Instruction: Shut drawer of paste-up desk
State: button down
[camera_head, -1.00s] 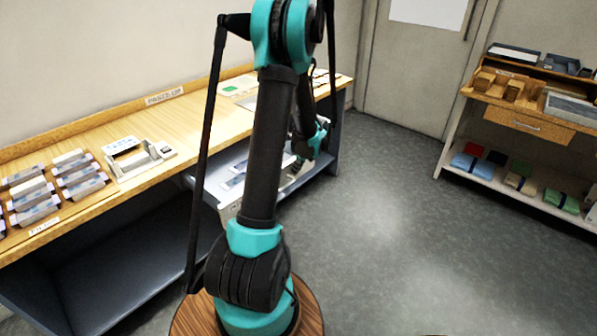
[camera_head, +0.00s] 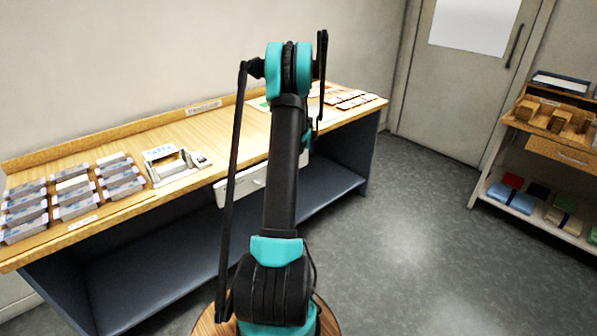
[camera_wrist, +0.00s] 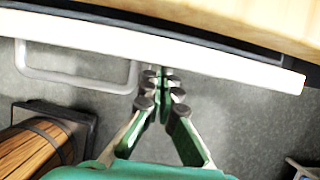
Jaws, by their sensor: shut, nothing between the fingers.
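The paste-up desk (camera_head: 222,133) is a long wooden-topped bench along the wall. Its white drawer front (camera_head: 243,184) is nearly in line with the desk edge in the head view, partly hidden by my arm. In the wrist view the drawer front (camera_wrist: 215,66) crosses the picture under the wooden top, with a narrow dark gap behind it and its grey handle (camera_wrist: 85,83) to the left. My gripper (camera_wrist: 163,75) is shut and empty, its fingertips at the drawer front just right of the handle; contact is unclear. My arm hides the gripper in the head view.
Stacks of cards (camera_head: 75,195) and a small white device (camera_head: 172,165) stand on the desk top. A dark lower shelf (camera_head: 170,255) runs underneath. A wooden-topped shelf unit (camera_head: 555,140) with its own drawer is at right. The floor between is clear.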

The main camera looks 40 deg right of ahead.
jog(key=shift+w+a, duration=0.2)
jog(key=shift+w, duration=2.15)
jog(key=shift+r, duration=0.1)
